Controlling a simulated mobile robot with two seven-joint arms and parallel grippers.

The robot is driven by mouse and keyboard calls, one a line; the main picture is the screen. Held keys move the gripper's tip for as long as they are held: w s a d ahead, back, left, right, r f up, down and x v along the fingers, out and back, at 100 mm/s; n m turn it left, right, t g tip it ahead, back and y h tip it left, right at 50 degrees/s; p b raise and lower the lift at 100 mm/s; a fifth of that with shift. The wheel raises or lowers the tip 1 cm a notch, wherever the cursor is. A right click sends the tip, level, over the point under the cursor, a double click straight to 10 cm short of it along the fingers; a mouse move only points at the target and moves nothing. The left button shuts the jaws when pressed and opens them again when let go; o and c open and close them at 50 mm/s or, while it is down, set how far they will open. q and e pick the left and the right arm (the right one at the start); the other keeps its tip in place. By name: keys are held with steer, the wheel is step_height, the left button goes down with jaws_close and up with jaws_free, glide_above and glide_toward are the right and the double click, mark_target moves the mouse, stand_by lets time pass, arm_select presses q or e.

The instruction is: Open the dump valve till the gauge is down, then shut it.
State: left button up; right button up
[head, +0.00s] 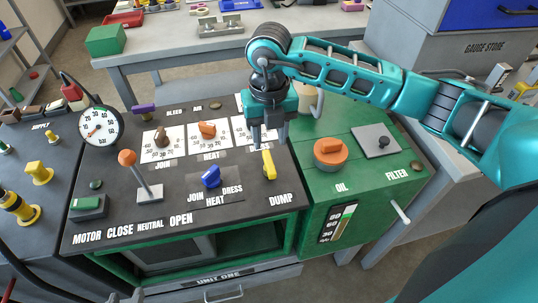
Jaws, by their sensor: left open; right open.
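The dump valve is a yellow lever (268,165) at the right end of the black panel, above the word DUMP. The pressure gauge (99,126) is a round white dial at the panel's left; its red needle seems to point to the lower left, but the figures are too small to read. My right gripper (269,138) comes in from the right, points down and is open. Its fingertips are just behind the yellow lever in the picture; I cannot tell whether they touch it. My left gripper is not in view.
The panel (130,223) also carries an orange-knobbed lever (127,158), a blue knob (211,177), an orange dial knob (207,128) and a green motor switch (87,203). To the right is a green oil unit (315,188) with an orange cap (330,151). A grey bench (170,52) stands behind.

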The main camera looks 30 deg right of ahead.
mark_target(269, 161)
step_height(269, 161, down, 8)
steer(key=shift+r, duration=0.25)
steer(key=shift+c, duration=0.3)
jaws_close()
